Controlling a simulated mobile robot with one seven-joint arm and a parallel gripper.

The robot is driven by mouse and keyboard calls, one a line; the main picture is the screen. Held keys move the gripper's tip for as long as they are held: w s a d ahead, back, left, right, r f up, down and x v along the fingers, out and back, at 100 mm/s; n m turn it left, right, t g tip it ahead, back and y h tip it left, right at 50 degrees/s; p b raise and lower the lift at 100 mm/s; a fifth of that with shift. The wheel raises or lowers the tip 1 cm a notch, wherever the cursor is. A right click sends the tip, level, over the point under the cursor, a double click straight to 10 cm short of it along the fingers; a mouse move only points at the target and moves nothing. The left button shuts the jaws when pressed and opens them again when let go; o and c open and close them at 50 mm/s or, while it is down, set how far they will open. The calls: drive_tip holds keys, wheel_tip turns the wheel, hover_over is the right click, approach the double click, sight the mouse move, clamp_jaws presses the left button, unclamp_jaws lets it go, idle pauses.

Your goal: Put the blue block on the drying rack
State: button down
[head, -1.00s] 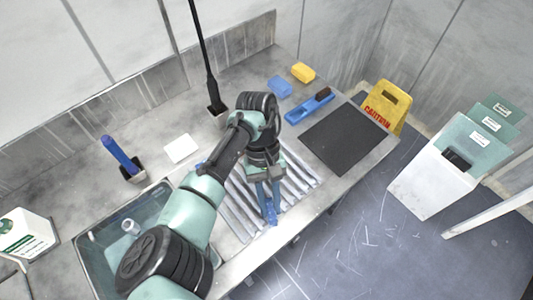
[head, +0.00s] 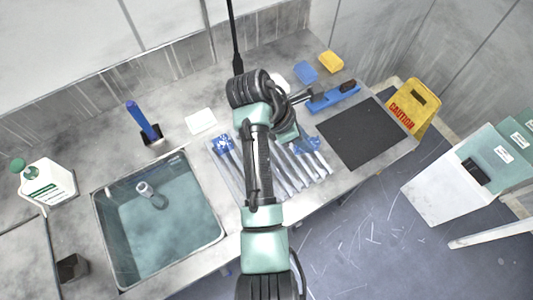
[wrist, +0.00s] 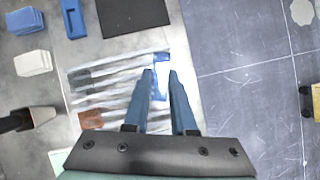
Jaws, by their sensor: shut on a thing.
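The drying rack (head: 279,172) is a row of pale parallel bars on the counter, partly hidden behind my arm in the head view; its bars also show in the wrist view (wrist: 112,92). My gripper (wrist: 160,78) is over the rack's end nearest the dark mat, close to the counter's front edge. Its blue fingers are shut on the blue block (wrist: 161,74), which shows as a blue and whitish piece between the fingertips. In the head view the gripper (head: 308,146) is small and partly hidden. I cannot tell whether the block touches the bars.
A blue sponge-like piece (head: 305,72), a yellow one (head: 331,62) and a blue brush (head: 334,97) lie at the back right. A dark mat (head: 363,134) is right of the rack. A sink (head: 158,222) is at left. A blue mottled item (head: 224,147) is at the rack's left end.

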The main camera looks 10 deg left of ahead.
drive_tip(key=s+a+f+n+t+y, duration=0.1)
drive_tip(key=s+a+f+n+t, duration=0.15)
drive_tip(key=a+n, duration=0.2)
approach(285, 172)
drive_tip(key=shift+w+d+r+m+g+p, duration=0.35)
drive_tip(key=shift+w+d+r+m, duration=0.15)
drive_tip(key=shift+w+d, duration=0.35)
drive_tip(key=shift+w+f, duration=0.1)
drive_tip(key=shift+f, duration=2.05)
drive_tip(key=shift+f, duration=0.15)
drive_tip(key=c, duration=0.7)
unclamp_jaws()
drive_tip(key=shift+c, duration=0.2)
